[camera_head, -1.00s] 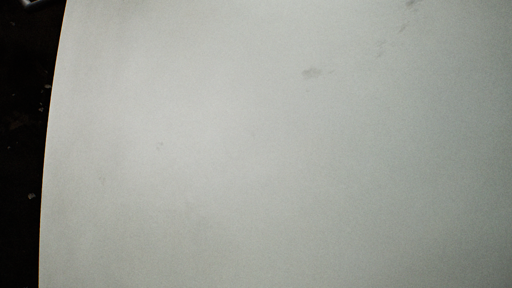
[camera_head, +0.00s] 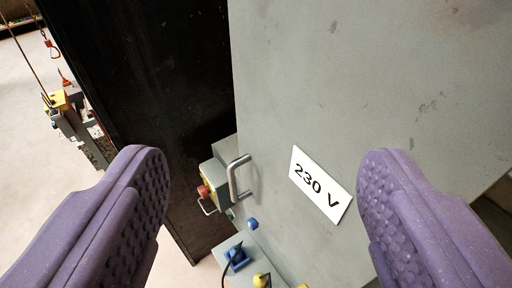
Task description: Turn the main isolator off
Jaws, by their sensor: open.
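My gripper (camera_head: 262,180) is open and empty, with a purple textured finger at each side of the view. Beyond it is a grey cabinet panel (camera_head: 330,90) with a white "230 V" label (camera_head: 319,184) and a metal bar handle (camera_head: 234,178). Beside the handle, on the cabinet's side, is a small yellow unit with a red knob (camera_head: 203,191) and a thin metal loop. It may be the main isolator; I cannot tell for certain. It lies between the fingers in the picture, apart from them and farther away.
A tall black panel (camera_head: 160,80) stands left of the cabinet. Blue (camera_head: 236,257) and yellow (camera_head: 261,280) sockets or plugs are low in the middle. Another yellow device (camera_head: 58,99) with red parts stands farther left. Pale floor (camera_head: 30,170) shows at left.

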